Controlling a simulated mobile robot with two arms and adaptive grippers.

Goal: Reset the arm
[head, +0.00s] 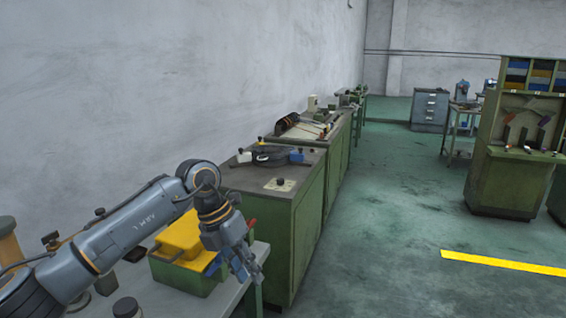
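My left arm comes in from the lower left and reaches over a grey table (160,298). My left gripper (250,272) points down and to the right, past the table's right side. Its fingers are small in the picture; they look slightly apart, but I cannot tell for sure whether it is open or shut. I see nothing clearly held in it. My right gripper is not in view.
Green cabinets (300,225) line the wall. A tool rack (512,180) stands at right. Open floor (390,235) with a yellow stripe (505,262) lies between.

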